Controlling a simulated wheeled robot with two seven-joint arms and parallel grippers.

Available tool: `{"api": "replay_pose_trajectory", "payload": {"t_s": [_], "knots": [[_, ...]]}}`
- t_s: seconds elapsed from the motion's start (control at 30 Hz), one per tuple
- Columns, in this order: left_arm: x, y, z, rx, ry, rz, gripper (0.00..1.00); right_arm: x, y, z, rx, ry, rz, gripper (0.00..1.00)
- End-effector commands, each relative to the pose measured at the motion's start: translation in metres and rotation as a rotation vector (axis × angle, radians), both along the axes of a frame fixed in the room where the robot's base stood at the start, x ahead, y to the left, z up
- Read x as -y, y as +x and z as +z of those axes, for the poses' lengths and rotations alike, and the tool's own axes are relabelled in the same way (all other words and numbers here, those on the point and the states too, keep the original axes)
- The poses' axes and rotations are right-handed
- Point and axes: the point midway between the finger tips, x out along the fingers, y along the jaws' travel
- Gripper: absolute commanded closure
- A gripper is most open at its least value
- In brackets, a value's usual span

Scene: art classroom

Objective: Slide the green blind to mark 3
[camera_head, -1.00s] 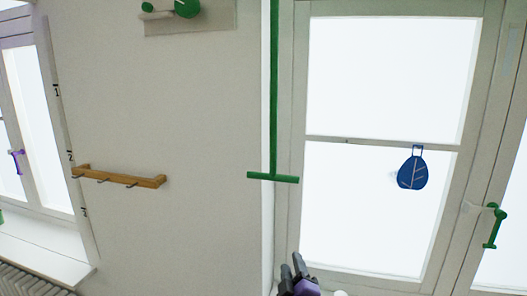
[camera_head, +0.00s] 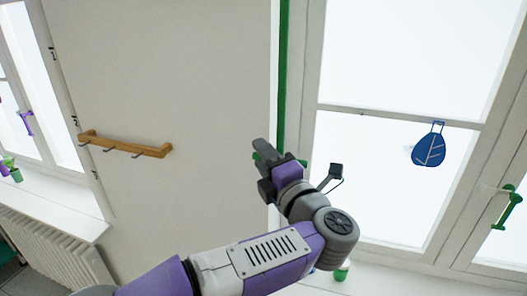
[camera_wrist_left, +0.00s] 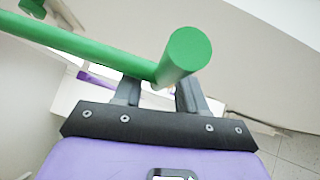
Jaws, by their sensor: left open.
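The green blind's pull (camera_head: 284,75) is a thin green strip running down beside the right window. It ends in a green crossbar handle (camera_head: 302,163), partly hidden behind my left gripper (camera_head: 262,152). My left gripper is open at the handle. In the left wrist view, the green handle (camera_wrist_left: 187,52) lies across the open jaws (camera_wrist_left: 159,93), with part of it at the gap between the fingers; contact is unclear. Small marks run down the left window's edge: 1 (camera_head: 53,53), 2 (camera_head: 75,121) and a lower one (camera_head: 97,176), too small to read clearly. My right gripper is out of view.
A wooden hook rail (camera_head: 125,147) is on the wall left of my gripper. A blue leaf-shaped ornament (camera_head: 429,149) hangs at the right window, with a green window handle (camera_head: 508,207) farther right. A radiator (camera_head: 55,250) stands under the left sill.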

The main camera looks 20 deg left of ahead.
Motion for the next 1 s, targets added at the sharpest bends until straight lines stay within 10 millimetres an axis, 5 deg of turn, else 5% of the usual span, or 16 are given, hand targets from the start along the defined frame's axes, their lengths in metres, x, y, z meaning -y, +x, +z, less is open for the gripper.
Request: {"api": "replay_pose_trajectory", "payload": {"t_s": [0.33,0.6,1.0], "knots": [[-0.0034,0.0039,0.0004,0.0,0.002,-0.001,0.59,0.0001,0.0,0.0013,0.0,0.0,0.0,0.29],[-0.0031,0.0039,0.0003,0.0,0.002,-0.002,1.0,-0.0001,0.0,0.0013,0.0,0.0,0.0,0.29],[-0.0013,0.0062,-0.005,-0.001,0.002,-0.005,1.0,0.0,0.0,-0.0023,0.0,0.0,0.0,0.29]]}}
